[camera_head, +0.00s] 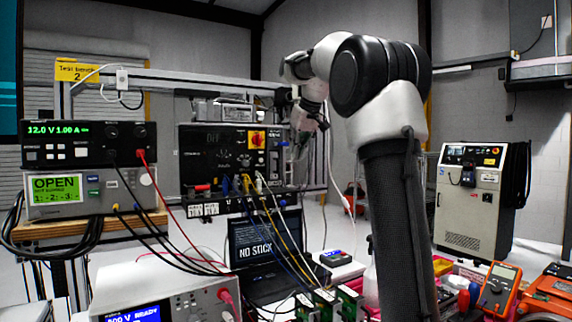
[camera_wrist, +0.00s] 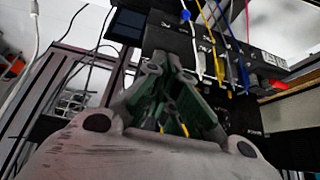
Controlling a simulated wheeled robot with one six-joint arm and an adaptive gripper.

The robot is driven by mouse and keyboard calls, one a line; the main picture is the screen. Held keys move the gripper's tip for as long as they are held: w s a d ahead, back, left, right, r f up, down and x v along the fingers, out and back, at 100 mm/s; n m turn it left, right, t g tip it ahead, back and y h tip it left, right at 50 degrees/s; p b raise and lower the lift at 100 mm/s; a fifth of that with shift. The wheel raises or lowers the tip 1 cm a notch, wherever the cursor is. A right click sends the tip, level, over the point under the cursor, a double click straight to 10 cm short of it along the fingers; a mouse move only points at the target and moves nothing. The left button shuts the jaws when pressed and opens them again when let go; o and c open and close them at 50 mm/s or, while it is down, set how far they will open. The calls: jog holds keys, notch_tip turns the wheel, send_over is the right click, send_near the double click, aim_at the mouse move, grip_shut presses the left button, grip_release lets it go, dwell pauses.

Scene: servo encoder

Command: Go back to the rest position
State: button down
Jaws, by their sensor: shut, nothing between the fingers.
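My gripper (camera_head: 301,142) is in the head view at the end of my raised arm, in front of the right part of a black control panel (camera_head: 215,160). It is small and partly dark there. In the wrist view my gripper (camera_wrist: 172,66) has its green-padded fingers drawn together at the tips, with nothing held. Beyond the fingertips is a dark unit with blue, yellow and white cables (camera_wrist: 210,50) plugged in. I cannot tell whether the fingertips touch anything.
A power supply (camera_head: 90,143) sits on a meter reading OPEN at the left. A laptop (camera_head: 265,245) showing NO STICK is below the panel among hanging cables. A tester cabinet (camera_head: 470,200) stands behind.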

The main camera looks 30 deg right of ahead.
jog(key=s+f+m+g, duration=0.2)
jog(key=s+f, duration=0.3)
jog(key=f, duration=0.4)
jog(key=s+a+f, duration=0.3)
jog(key=s+f, duration=0.2)
jog(key=s, duration=0.5)
jog(key=s+a+f+n, duration=0.1)
jog(key=s+a+f, duration=0.2)
jog(key=s, duration=0.7)
jog(key=s+a+f, duration=0.3)
jog(key=s+f, duration=0.4)
jog(key=s, duration=0.4)
jog(key=shift+n, duration=0.3)
jog(key=shift+a, duration=0.1)
